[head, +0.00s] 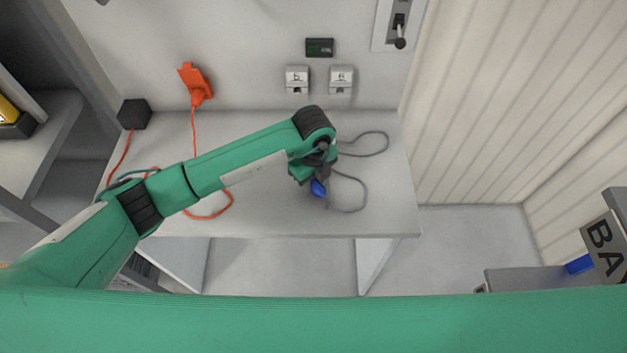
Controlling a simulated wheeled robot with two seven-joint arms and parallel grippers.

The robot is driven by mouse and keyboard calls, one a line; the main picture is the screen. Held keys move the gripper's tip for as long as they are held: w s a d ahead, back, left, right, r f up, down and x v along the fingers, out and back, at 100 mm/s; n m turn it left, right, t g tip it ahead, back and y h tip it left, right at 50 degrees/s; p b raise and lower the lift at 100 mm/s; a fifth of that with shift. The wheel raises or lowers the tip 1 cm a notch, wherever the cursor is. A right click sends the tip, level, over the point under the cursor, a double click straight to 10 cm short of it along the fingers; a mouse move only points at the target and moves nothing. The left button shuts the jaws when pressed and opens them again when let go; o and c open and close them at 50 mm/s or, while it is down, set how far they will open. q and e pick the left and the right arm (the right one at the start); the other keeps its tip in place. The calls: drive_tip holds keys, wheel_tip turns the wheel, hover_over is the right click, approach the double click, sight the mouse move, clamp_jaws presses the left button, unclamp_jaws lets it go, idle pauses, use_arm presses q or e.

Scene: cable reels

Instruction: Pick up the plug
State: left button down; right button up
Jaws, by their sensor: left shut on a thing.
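My left gripper (319,178) is over the right half of the grey table (260,218), at the end of my green left arm. It is shut on a blue plug (318,188), which shows just below the fingers. A grey cable (364,195) loops out to the right of the gripper over the table top. The upper part of the plug is hidden by the gripper. I cannot tell whether the plug touches the table. My right gripper is not in view.
An orange plug (197,86) sits at the wall, its orange cable (194,135) running down to the table. A black box (134,114) stands at the back left. Two white sockets (297,80) and a small dark display (319,47) are on the wall. A lever switch (399,30) is higher right.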

sight(313, 181)
use_arm(q)
wheel_tip(313, 181, up, 7)
drive_tip(key=p, duration=0.4)
drive_tip(key=s+p, duration=0.4)
drive_tip(key=s, duration=1.4)
drive_tip(key=shift+f, duration=0.3)
drive_tip(key=c, duration=1.8)
unclamp_jaws()
clamp_jaws()
drive_tip(key=w+a+b, duration=0.2)
drive_tip(key=w+a, duration=0.2)
drive_tip(key=a, duration=0.4)
drive_tip(key=w+a+f+b, duration=0.1)
drive_tip(key=w+a+b, duration=0.1)
drive_tip(key=w+a, duration=0.3)
drive_tip(key=w+a+f+b, duration=0.1)
drive_tip(key=w+a+b, duration=0.2)
drive_tip(key=a, duration=0.8)
drive_tip(key=shift+w+a+f, duration=0.1)
drive_tip(key=shift+w+a, duration=0.1)
drive_tip(key=shift+w, duration=0.75)
drive_tip(key=shift+w+a, duration=0.35)
drive_tip(key=shift+a, duration=0.25)
